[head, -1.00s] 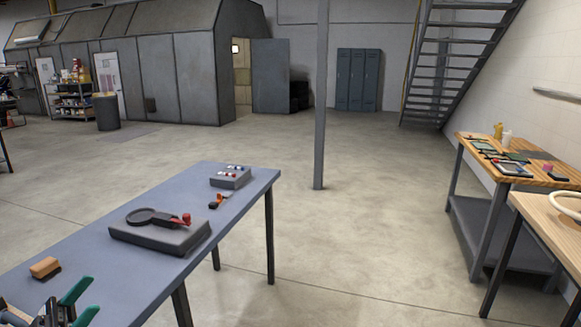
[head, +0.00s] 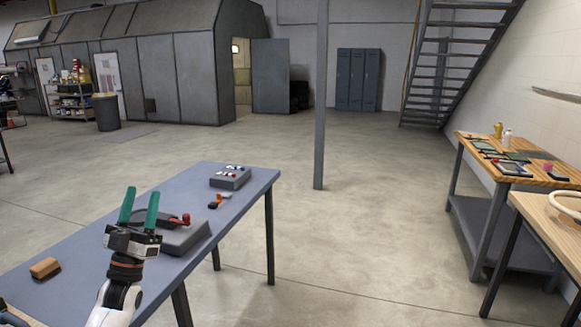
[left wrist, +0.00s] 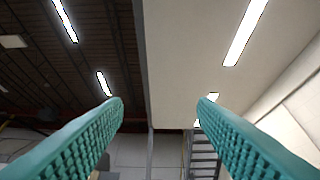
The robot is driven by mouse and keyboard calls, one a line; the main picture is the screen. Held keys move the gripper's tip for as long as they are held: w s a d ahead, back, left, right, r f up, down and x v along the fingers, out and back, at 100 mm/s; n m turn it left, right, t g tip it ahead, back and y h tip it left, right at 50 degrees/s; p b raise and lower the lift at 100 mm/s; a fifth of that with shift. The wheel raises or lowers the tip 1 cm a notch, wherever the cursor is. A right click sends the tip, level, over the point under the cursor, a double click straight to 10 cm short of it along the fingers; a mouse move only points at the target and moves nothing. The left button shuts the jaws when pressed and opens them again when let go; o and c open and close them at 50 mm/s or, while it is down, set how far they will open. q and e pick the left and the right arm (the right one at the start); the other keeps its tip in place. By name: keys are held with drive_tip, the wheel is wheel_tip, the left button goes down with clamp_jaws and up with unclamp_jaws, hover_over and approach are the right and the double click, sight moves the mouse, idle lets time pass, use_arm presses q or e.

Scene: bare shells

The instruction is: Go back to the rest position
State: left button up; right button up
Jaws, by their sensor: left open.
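My left gripper (head: 139,208) is raised over the near part of the blue-grey table, its two green fingers apart and pointing up. It covers part of a dark grey box with a red-knobbed handle (head: 186,238) behind it in the head view. In the left wrist view the two green fingers (left wrist: 160,112) stand wide apart with nothing between them. Behind them are the ceiling, strip lights and a bit of the stairs. My right gripper is not in view.
The table (head: 85,276) also bears a brown block (head: 45,267), a small grey box with red and white parts (head: 230,178) and a small orange-and-dark item (head: 216,202). A wooden workbench (head: 545,180) stands at right. A thin post (head: 320,110) rises mid-floor; open floor (head: 370,220) lies between.

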use_arm(q)
drive_tip(key=w+a+f+g+y, duration=0.2)
drive_tip(key=w+f+g+y, duration=0.3)
drive_tip(key=f, duration=0.3)
drive_tip(key=w+a+f+g+y, duration=0.2)
drive_tip(key=w+f+g+y, duration=0.25)
drive_tip(key=f, duration=0.45)
drive_tip(key=s+d+f+g, duration=0.15)
drive_tip(key=s+f, duration=0.35)
drive_tip(key=f, duration=0.6)
drive_tip(key=s+d+f+g, duration=0.1)
drive_tip(key=s+f+g, duration=0.25)
drive_tip(key=f, duration=0.85)
drive_tip(key=s+d+f+g, duration=0.15)
drive_tip(key=s+f, duration=0.35)
drive_tip(key=f, duration=0.6)
drive_tip(key=s+d+f+g, duration=0.2)
drive_tip(key=s+f+g, duration=0.1)
drive_tip(key=s+f, duration=0.8)
drive_tip(key=s+d+f+g, duration=0.1)
drive_tip(key=s+f+g, duration=0.2)
drive_tip(key=s+f, duration=0.9)
drive_tip(key=s+d+f+g, duration=0.2)
drive_tip(key=s, duration=1.2)
drive_tip(key=s+d+f+n+g, duration=0.1)
drive_tip(key=s+d+f+g, duration=0.1)
drive_tip(key=s, duration=1.3)
drive_tip(key=shift+s+d+f+g, duration=0.15)
drive_tip(key=shift+s+f+g, duration=0.1)
drive_tip(key=shift+f+g, duration=0.35)
